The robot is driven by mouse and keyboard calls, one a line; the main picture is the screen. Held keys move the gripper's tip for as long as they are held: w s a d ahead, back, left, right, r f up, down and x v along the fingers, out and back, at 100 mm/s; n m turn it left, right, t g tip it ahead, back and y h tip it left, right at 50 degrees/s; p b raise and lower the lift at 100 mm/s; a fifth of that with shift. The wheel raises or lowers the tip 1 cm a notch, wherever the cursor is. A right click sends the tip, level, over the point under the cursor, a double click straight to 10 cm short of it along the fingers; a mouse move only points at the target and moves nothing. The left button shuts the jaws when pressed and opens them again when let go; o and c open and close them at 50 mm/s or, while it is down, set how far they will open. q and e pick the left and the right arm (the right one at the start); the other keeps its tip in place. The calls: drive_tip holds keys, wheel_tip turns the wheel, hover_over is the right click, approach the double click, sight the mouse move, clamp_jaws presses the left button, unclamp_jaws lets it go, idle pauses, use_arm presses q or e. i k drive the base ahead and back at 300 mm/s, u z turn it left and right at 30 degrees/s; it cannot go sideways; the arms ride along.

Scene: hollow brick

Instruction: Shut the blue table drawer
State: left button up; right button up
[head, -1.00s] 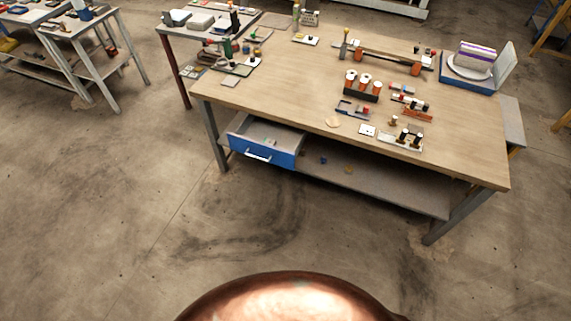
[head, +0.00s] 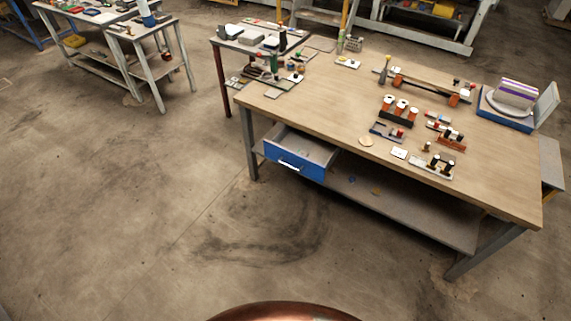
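The blue drawer (head: 296,162) hangs under the left end of the wooden table (head: 340,108). It is pulled out, with its grey inside showing from above. Its blue front has a pale bar handle (head: 290,166) and faces the lower left. Neither of my grippers shows in the head view. A rounded copper-coloured shape at the bottom edge cannot be told for certain.
Open concrete floor (head: 150,230) lies in front and to the left of the table. A lower shelf (head: 420,216) runs under the tabletop. A small side table (head: 240,45) stands behind the left end. Another workbench (head: 145,30) stands at the far left.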

sight(283, 149)
drive_tip(key=u, duration=0.5)
drive_tip(key=i, duration=1.25)
drive_tip(key=z, duration=0.15)
